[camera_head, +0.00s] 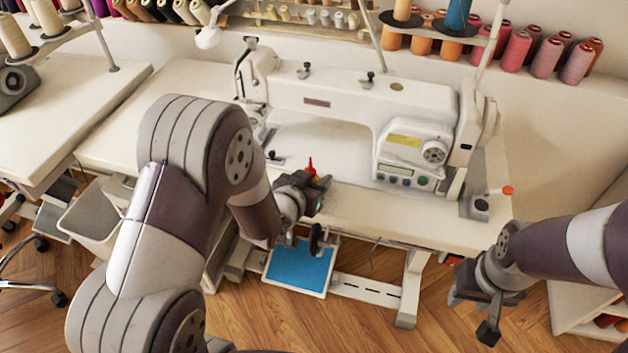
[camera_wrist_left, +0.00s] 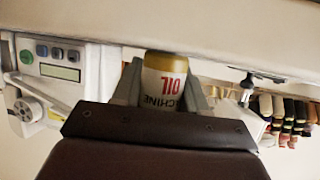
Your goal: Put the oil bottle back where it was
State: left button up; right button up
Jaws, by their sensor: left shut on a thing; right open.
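The oil bottle shows in the head view as a red nozzle (camera_head: 311,168) pointing up. Its body is mostly hidden there by my left gripper (camera_head: 313,184), which is shut on it at the table's front edge. In the left wrist view, which is upside down, the white and gold oil bottle (camera_wrist_left: 164,88) stands between the two grey fingers of my left gripper (camera_wrist_left: 162,84), its label facing the camera. The bottle looks upright. I cannot tell whether it touches the table. My right gripper (camera_head: 472,308) is open and empty, low at the right, in front of the table.
A white sewing machine (camera_head: 340,103) stands on the sewing table (camera_head: 420,219) behind the bottle, its control panel at right. A blue pedal (camera_head: 299,268) is below the table. A white bin (camera_head: 92,213) hangs at the left. Thread spools (camera_head: 545,57) line the back.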

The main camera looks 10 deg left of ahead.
pick_arm(q)
jog(key=shift+f, duration=0.1)
jog(key=shift+s+f, duration=0.1)
jog(key=shift+f, duration=0.05)
jog(key=o, duration=1.1)
jog(key=shift+r, duration=0.35)
jog(key=s+a+g+y, duration=0.1)
jog(key=s+g, duration=0.3)
jog(key=s, duration=0.2)
jog(key=s+a+r+n+g+p, duration=0.1)
jog(key=s+a+g, duration=0.1)
jog(key=s+g, duration=0.2)
jog(key=s+a+r+n+g+y+p, duration=0.1)
jog(key=s+g, duration=0.2)
jog(key=s, duration=0.6)
jog(key=shift+s+a+g+y, duration=0.2)
jog(key=shift+g+y, duration=0.1)
jog(key=shift+g, duration=0.1)
